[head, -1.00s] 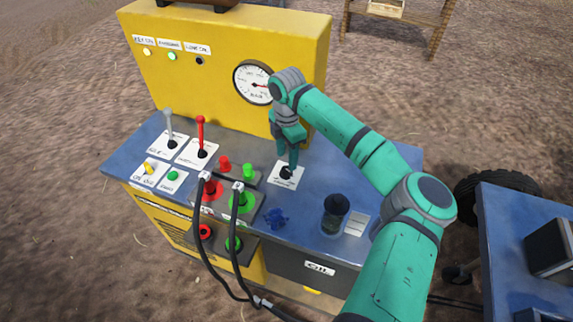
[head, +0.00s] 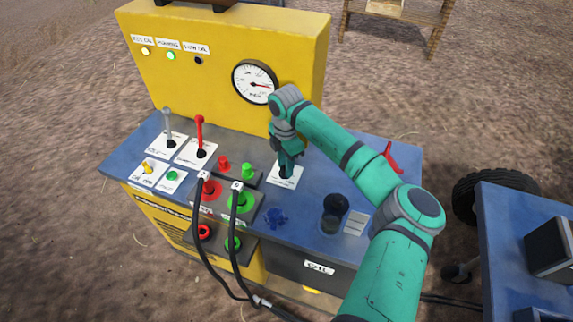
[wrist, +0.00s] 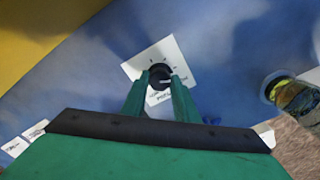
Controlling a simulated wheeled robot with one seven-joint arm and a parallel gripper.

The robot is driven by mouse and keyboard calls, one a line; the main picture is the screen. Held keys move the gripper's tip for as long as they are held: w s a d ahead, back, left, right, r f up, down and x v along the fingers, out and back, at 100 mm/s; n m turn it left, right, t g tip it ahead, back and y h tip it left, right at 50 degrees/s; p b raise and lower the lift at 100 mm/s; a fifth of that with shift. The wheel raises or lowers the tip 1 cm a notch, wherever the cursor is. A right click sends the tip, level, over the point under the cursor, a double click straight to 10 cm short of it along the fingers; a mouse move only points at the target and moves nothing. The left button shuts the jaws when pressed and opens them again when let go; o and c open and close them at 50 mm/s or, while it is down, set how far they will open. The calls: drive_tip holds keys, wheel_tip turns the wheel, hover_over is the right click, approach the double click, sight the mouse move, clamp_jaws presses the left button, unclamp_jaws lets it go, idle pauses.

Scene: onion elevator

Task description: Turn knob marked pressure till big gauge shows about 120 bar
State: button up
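The big round gauge (head: 255,82) is on the yellow upright panel; its red needle points right, slightly downward, and its numbers are too small to read. The dark round knob (wrist: 160,75) sits on a white label plate (wrist: 178,54) on the blue console top; the plate's lettering is not clearly readable. My gripper (head: 286,172) is down over the knob and hides most of it in the head view. In the wrist view the two fingertips (wrist: 160,82) stand one on each side of the knob, very close to it; whether they press on it is unclear.
Grey (head: 169,128) and red (head: 200,135) levers stand at the left of the console top (head: 245,150). Red and green couplings with black hoses (head: 236,210) are at the front. A dark-capped cylinder (head: 335,208) stands right of the knob. A second blue table (head: 510,215) is at right.

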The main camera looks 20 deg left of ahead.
drive_tip(key=shift+n, duration=0.3)
drive_tip(key=n, duration=0.9)
drive_tip(key=shift+n, duration=0.4)
drive_tip(key=n, duration=0.3)
drive_tip(key=shift+n, duration=0.4)
drive_tip(key=n, duration=1.3)
drive_tip(key=shift+n, duration=0.3)
